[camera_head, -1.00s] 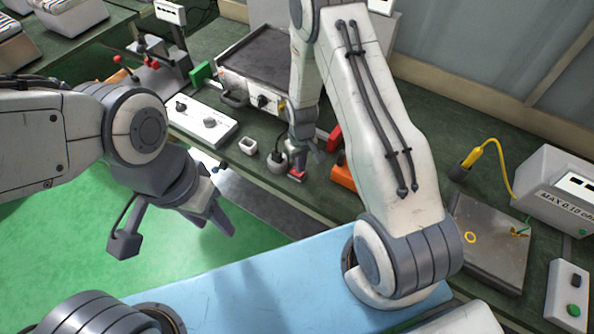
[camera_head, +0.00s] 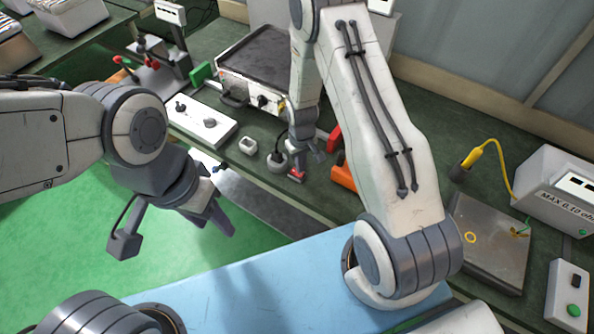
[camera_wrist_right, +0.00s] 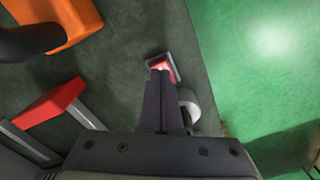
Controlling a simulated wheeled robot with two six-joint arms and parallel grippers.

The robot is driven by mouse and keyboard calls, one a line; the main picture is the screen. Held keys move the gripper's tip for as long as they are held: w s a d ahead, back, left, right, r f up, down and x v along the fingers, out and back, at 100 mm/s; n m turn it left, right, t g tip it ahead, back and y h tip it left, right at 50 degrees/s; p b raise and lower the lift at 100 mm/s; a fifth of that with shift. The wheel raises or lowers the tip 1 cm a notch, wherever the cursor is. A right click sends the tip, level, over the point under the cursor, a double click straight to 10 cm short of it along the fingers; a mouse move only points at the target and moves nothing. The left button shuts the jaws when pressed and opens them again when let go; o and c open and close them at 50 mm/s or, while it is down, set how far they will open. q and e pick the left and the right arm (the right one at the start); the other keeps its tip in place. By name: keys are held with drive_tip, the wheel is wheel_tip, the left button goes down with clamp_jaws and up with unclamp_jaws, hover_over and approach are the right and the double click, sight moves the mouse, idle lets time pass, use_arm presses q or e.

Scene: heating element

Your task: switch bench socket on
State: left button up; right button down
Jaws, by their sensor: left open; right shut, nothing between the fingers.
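The bench socket (camera_head: 277,162) is a round grey piece with a black plug in it, near the front edge of the green bench. Beside it is a small switch with a red rocker (camera_head: 297,176). In the right wrist view the rocker (camera_wrist_right: 163,66) looks bright red, and the socket (camera_wrist_right: 189,104) is partly hidden by my fingers. My right gripper (camera_head: 303,162) is shut and empty, its tips (camera_wrist_right: 160,73) at the rocker; I cannot tell whether they touch it. My left gripper (camera_head: 212,222) is open and empty over the green floor, away from the bench.
A hotplate-like box (camera_head: 262,65) with knobs stands behind. A white control panel (camera_head: 202,124) and a small white cup (camera_head: 248,145) lie left of the socket. An orange piece (camera_head: 343,178) and a red-handled piece (camera_wrist_right: 50,103) are close to my right gripper.

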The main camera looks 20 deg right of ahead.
drive_tip(key=shift+f+b, duration=0.75)
drive_tip(key=shift+f, duration=0.2)
idle(0.7)
drive_tip(key=shift+r, duration=0.1)
drive_tip(key=shift+r+p, duration=2.7)
drive_tip(key=shift+r, duration=0.8)
drive_tip(key=s+a+r+n+b, duration=0.3)
drive_tip(key=s+a+r+b, duration=0.35)
drive_tip(key=a+r, duration=0.65)
drive_tip(key=s+r+n, duration=0.1)
drive_tip(key=s+r, duration=0.2)
drive_tip(key=s, duration=0.5)
drive_tip(key=s+a+r+n+y+b, duration=0.1)
drive_tip(key=s+r, duration=0.3)
drive_tip(key=s, duration=0.5)
drive_tip(key=shift+s+n, duration=0.15)
drive_tip(key=shift+n, duration=0.15)
